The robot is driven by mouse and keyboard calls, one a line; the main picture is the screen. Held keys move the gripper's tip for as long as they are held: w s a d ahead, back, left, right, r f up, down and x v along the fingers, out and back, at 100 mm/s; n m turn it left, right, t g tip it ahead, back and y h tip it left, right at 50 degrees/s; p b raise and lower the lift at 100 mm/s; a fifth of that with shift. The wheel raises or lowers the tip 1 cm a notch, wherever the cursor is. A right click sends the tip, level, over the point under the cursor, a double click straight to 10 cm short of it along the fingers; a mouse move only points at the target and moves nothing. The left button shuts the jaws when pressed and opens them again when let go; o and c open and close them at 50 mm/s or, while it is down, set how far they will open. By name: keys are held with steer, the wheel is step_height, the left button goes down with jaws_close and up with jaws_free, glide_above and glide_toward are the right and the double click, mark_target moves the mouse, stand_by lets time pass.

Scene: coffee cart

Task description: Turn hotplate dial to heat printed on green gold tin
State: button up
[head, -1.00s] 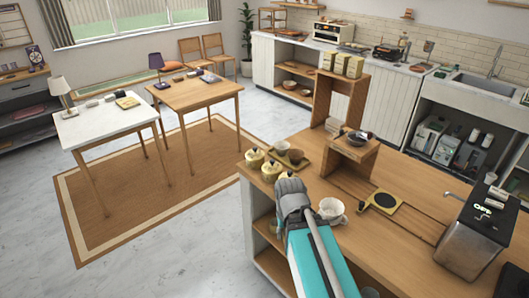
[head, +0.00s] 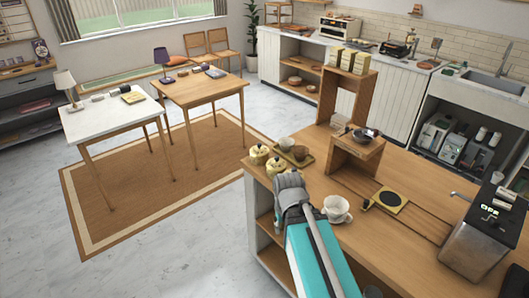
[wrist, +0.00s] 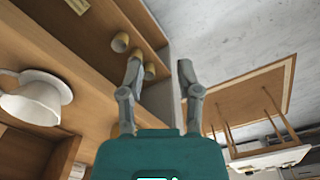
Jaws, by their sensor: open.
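The hotplate (head: 391,200) lies on the wooden cart top, a yellowish square with a black round plate. A small dark dial (head: 367,203) seems to sit at its left end; its setting is too small to read. Tan-gold tins (head: 348,60) stand in a row on top of the wooden shelf; no green or printed heat can be made out. My gripper (head: 289,182) is over the cart's left edge, left of the hotplate and apart from it. In the wrist view, my gripper (wrist: 160,68) has its fingers spread with nothing between them.
A white cup (head: 337,208) stands between my gripper and the hotplate. Lidded yellow canisters (head: 259,154) stand just beyond my gripper. A tray with bowls (head: 293,155), a shelf with a dark bowl (head: 364,136) and a steel machine (head: 477,235) also occupy the cart.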

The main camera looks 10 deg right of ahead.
stand_by(0.4)
steer(key=o, duration=0.5)
steer(key=shift+c, duration=0.2)
steer(key=c, duration=0.3)
